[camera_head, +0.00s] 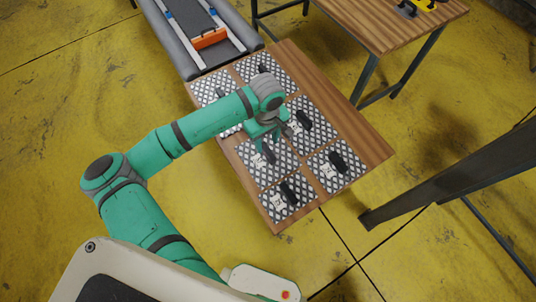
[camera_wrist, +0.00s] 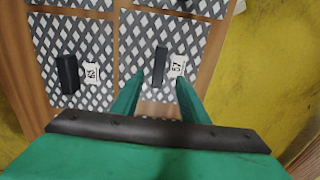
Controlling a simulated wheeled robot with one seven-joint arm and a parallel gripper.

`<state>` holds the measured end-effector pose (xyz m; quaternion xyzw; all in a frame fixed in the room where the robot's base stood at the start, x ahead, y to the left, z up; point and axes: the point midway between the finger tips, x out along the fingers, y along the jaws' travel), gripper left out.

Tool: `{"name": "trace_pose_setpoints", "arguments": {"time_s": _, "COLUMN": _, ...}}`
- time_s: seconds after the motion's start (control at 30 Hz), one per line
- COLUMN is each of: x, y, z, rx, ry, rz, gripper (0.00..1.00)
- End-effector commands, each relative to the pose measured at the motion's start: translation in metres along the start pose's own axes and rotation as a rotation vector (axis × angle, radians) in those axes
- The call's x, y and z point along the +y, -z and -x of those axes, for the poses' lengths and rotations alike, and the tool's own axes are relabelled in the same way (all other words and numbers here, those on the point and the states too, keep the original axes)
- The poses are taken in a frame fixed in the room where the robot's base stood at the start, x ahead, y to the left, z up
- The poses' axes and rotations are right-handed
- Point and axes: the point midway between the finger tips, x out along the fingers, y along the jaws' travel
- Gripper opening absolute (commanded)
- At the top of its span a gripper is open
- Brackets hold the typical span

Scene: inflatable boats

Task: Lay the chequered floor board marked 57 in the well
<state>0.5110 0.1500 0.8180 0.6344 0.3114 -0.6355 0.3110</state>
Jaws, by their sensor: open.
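The chequered floor board marked 57 (camera_wrist: 187,38) lies flat on the wooden table, with a black upright grip (camera_wrist: 160,66) beside its white label (camera_wrist: 177,67). In the head view it appears to be the board (camera_head: 262,176) under my gripper (camera_head: 265,137), partly covered by it. My gripper (camera_wrist: 160,95) is open and empty in the wrist view, its two green fingers pointing at this board. The black grip shows in line with the gap between them, and I cannot tell the height left. The well (camera_head: 183,17) is in the grey inflatable boat (camera_head: 169,43) at the top.
Several similar boards with black grips lie close around it on the table (camera_head: 361,152), one to its left in the wrist view (camera_wrist: 58,45). An orange crosspiece (camera_head: 209,39) spans the boat. A second table (camera_head: 385,22) with a yellow tool (camera_head: 424,5) stands at upper right. A dark beam (camera_head: 440,185) crosses the right.

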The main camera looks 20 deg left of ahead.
Motion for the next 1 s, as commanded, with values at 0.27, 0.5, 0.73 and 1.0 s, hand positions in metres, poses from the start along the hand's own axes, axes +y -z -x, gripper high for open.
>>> {"name": "trace_pose_setpoints", "arguments": {"time_s": 0.27, "x": 0.000, "y": 0.000, "z": -0.022, "rx": 0.001, "ry": 0.000, "rz": 0.000, "gripper": 0.41}}
{"name": "trace_pose_setpoints", "arguments": {"time_s": 0.5, "x": 0.002, "y": -0.002, "z": -0.053, "rx": 0.001, "ry": 0.001, "rz": -0.001, "gripper": 0.41}}
{"name": "trace_pose_setpoints", "arguments": {"time_s": 0.73, "x": 0.002, "y": -0.003, "z": -0.072, "rx": 0.000, "ry": -0.001, "rz": -0.001, "gripper": 0.41}}
{"name": "trace_pose_setpoints", "arguments": {"time_s": 1.0, "x": 0.002, "y": -0.002, "z": -0.073, "rx": 0.000, "ry": -0.001, "rz": -0.001, "gripper": 0.29}}
